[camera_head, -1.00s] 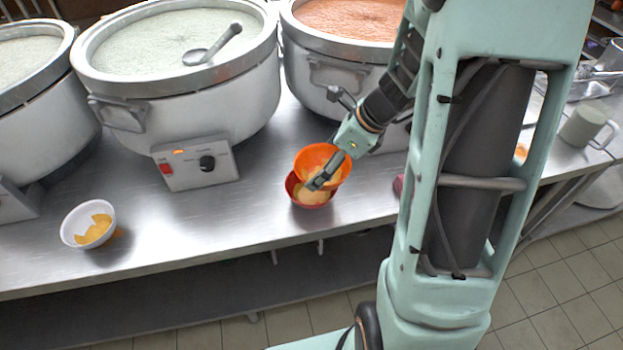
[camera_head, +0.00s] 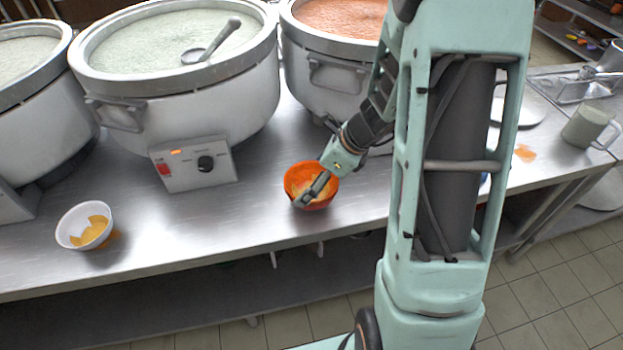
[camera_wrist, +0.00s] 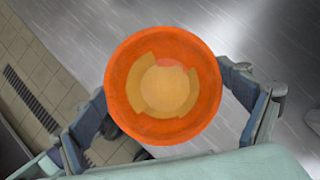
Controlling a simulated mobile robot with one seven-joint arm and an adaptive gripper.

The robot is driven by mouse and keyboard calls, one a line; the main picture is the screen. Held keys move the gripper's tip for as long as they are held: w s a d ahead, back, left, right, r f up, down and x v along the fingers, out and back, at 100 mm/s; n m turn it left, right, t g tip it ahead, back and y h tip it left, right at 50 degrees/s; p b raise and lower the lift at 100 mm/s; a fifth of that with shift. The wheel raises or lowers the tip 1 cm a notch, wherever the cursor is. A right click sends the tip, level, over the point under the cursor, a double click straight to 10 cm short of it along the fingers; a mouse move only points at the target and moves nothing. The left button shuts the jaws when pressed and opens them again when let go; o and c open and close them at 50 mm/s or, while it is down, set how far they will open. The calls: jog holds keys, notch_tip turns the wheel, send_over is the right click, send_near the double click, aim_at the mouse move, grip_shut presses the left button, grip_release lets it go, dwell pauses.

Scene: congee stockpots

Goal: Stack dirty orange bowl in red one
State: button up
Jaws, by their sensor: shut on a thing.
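The orange bowl (camera_head: 300,171) is on the counter's front half in the head view, with yellowish food stains inside. It also shows in the wrist view (camera_wrist: 162,88), level and seen from above. My gripper (camera_head: 311,190) is shut on it, with a finger at each side of the bowl in the wrist view. The red bowl (camera_head: 320,206) is directly below and almost fully covered; only a little of its lower outside shows. The orange bowl sits low, apparently within the red one; whether it rests on the bottom is hidden.
A white bowl (camera_head: 86,226) with orange residue stands at the left near the counter's front edge. Large stockpots (camera_head: 185,95) line the back, one with a ladle (camera_head: 212,40). A mug (camera_head: 590,125) stands at the right. The counter (camera_head: 240,215) between the bowls is clear.

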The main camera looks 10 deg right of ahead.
jog(key=shift+s+f, duration=0.1)
jog(key=shift+f, duration=0.25)
jog(key=o, duration=0.9)
jog(key=shift+o, duration=0.5)
jog(key=shift+f, duration=0.1)
jog(key=shift+r, duration=0.2)
jog(key=shift+r, duration=0.25)
jog(key=p+v, duration=0.3)
jog(key=v, duration=0.9)
jog(key=shift+r, duration=0.2)
